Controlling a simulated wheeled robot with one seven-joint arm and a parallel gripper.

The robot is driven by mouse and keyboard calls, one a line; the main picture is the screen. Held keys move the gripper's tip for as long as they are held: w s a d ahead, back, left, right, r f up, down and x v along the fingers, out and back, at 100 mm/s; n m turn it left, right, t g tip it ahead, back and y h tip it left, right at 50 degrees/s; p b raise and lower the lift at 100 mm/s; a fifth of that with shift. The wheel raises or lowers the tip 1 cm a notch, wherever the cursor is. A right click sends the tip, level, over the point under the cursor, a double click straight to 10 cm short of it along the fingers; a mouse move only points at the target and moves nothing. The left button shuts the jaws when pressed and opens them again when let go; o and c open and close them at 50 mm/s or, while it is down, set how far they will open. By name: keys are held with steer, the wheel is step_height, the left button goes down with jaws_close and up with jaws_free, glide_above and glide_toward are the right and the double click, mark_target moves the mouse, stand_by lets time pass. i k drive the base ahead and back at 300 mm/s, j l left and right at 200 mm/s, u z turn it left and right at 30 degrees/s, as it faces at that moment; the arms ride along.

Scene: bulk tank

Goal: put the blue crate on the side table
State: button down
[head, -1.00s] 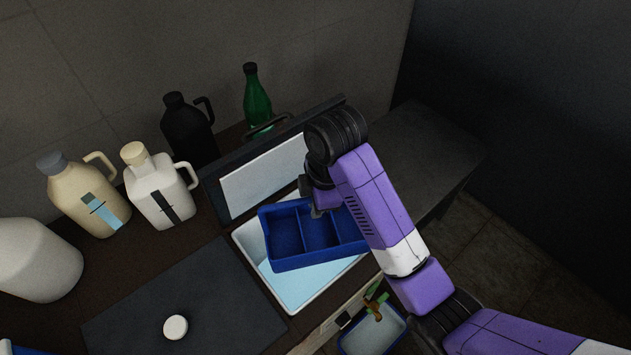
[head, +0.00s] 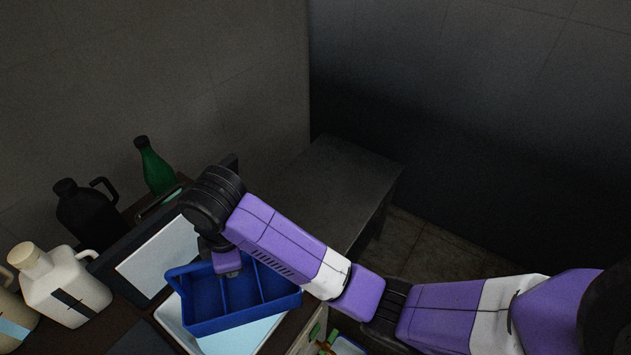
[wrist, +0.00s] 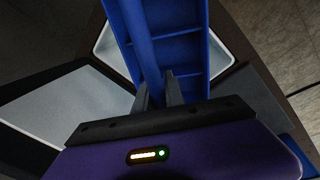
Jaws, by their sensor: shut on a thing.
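The blue crate (head: 236,306) has several compartments and hangs slightly tilted above the white-rimmed tank in the head view. My gripper (wrist: 160,92) is shut on the crate's wall in the wrist view, where part of the blue crate (wrist: 190,48) fills the upper middle. In the head view my gripper (head: 228,268) is mostly hidden by my arm. The side table (head: 318,186) is a dark grey, bare table in the corner to the right, beyond my arm.
The open tank (head: 262,334) with pale liquid lies under the crate, its raised lid (head: 160,258) behind. A green bottle (head: 156,170), a black jug (head: 88,212) and a white jug (head: 66,290) stand at left. The side table top is clear.

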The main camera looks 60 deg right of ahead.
mark_target(333, 210)
steer(key=l, duration=0.55)
steer(key=l+z, duration=0.25)
steer(key=k+l+z, duration=0.1)
steer(key=z, duration=0.15)
steer(key=i+l, duration=0.1)
steer(key=l, duration=0.25)
steer(key=i+l+u, duration=0.15)
steer(key=l, duration=0.15)
